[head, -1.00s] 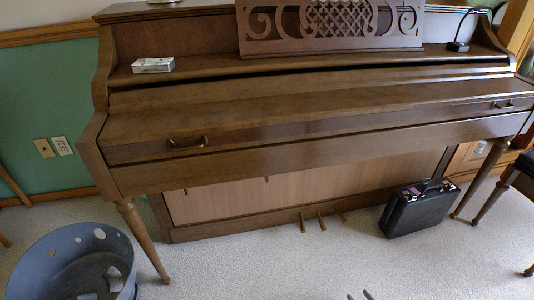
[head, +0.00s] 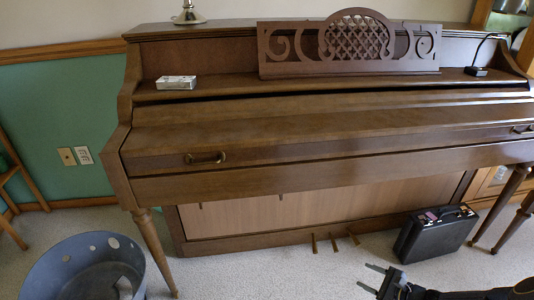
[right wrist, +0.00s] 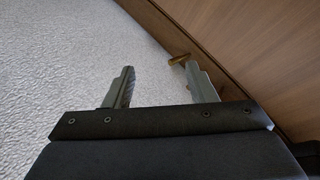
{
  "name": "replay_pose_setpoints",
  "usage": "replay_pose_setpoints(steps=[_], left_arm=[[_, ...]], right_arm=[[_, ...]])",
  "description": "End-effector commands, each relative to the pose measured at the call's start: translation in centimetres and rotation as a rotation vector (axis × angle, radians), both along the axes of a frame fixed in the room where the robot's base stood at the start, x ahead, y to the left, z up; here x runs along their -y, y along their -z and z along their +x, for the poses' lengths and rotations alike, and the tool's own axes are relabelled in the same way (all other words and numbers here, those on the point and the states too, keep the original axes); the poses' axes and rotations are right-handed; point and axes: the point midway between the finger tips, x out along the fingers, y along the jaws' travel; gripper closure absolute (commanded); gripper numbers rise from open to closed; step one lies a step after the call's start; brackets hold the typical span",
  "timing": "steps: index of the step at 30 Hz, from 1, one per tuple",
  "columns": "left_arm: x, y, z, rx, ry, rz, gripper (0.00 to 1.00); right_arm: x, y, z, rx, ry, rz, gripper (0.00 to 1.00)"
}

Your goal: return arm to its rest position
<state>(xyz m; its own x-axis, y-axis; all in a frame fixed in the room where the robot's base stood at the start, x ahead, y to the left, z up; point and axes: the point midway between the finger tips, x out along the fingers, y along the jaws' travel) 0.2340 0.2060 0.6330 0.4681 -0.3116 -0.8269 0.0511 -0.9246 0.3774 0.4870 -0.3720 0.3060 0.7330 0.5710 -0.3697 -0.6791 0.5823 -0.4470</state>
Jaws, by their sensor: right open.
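My right gripper (head: 371,279) is at the bottom right of the head view, with its arm coming in from the right edge. In the right wrist view my right gripper (right wrist: 160,88) has its two grey fingers spread apart with nothing between them. It is low over the carpet, in front of the piano's lower panel. My left gripper is not in view. The brown upright piano (head: 300,135) has its keyboard lid closed.
A black case (head: 435,233) stands on the carpet below the piano, right of the brass pedals (head: 334,242). A grey-blue bin (head: 82,270) with holes is at lower left. A small silver box (head: 176,82) lies on the piano. Carpet lies clear between bin and gripper.

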Motion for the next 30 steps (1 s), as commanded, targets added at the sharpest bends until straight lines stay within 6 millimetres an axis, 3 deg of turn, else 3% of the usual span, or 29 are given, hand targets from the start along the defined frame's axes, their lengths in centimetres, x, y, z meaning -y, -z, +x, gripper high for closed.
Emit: replay_pose_setpoints(steps=[1,7,11,15,21,24,30], left_arm=[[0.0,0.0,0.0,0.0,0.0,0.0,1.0],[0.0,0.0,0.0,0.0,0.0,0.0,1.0],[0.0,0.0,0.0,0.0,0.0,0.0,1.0],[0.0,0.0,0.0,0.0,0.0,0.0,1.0],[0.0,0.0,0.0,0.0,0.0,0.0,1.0],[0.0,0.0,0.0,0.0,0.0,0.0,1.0],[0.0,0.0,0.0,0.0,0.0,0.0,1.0]], right_arm=[[-1.2,-3.7,0.6,0.033,-0.103,-0.074,0.49],[-6.7,-15.1,-0.9,0.128,-0.474,-0.357,0.49],[-10.0,-21.3,-3.8,0.19,-0.675,-0.547,0.49],[-12.9,-26.7,-8.1,0.258,-0.851,-0.754,0.49],[-15.5,-31.6,-15.4,0.363,-1.028,-1.04,0.49],[-16.1,-32.5,-18.3,0.407,-1.076,-1.151,0.49],[-16.5,-33.1,-22.3,0.481,-1.125,-1.309,0.49]])
